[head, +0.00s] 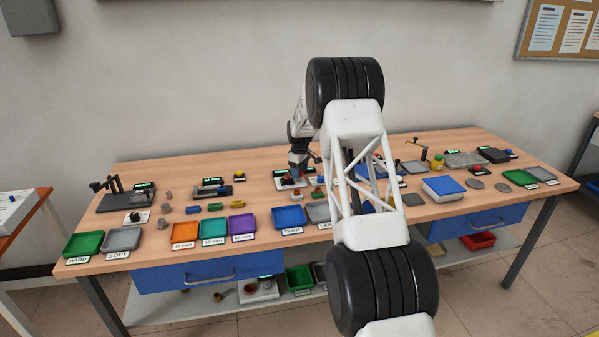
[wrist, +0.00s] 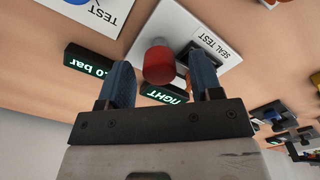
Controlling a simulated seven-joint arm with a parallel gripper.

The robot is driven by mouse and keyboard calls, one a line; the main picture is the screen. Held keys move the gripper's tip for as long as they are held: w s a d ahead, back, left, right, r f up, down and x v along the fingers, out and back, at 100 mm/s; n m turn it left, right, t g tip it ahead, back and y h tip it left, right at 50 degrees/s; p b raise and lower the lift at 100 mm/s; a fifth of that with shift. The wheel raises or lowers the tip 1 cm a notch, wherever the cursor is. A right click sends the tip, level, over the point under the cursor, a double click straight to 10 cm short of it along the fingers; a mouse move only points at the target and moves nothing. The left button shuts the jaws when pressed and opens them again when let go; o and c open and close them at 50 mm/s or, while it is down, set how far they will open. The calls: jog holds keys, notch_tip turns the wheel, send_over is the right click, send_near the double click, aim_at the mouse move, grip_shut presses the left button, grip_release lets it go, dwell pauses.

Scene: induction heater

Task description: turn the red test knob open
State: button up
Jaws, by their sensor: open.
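The red test knob (wrist: 158,65) shows in the wrist view as a short, round-ended red cylinder over a white plate marked SEAL TEST (wrist: 200,40). My gripper (wrist: 161,72) is open, with one blue finger on each side of the knob. Gaps show between the knob and both fingers, so I see no contact. In the head view my gripper (head: 298,172) is low over the seal test station (head: 285,184) at the middle of the bench. The knob is hard to make out there.
In the wrist view, a bar display (wrist: 88,68) and a display reading TIGHT (wrist: 165,94) stand close to the fingers. A white TEST panel (wrist: 98,14) is at upper left. In the head view, a blue tray (head: 289,217) stands in front, and small parts lie around.

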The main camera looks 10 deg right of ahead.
jog(key=shift+f, duration=0.15)
jog(key=c, duration=0.9)
jog(key=shift+m, duration=0.5)
jog(key=m, duration=0.3)
jog(key=shift+m, duration=0.4)
jog(key=m, duration=1.3)
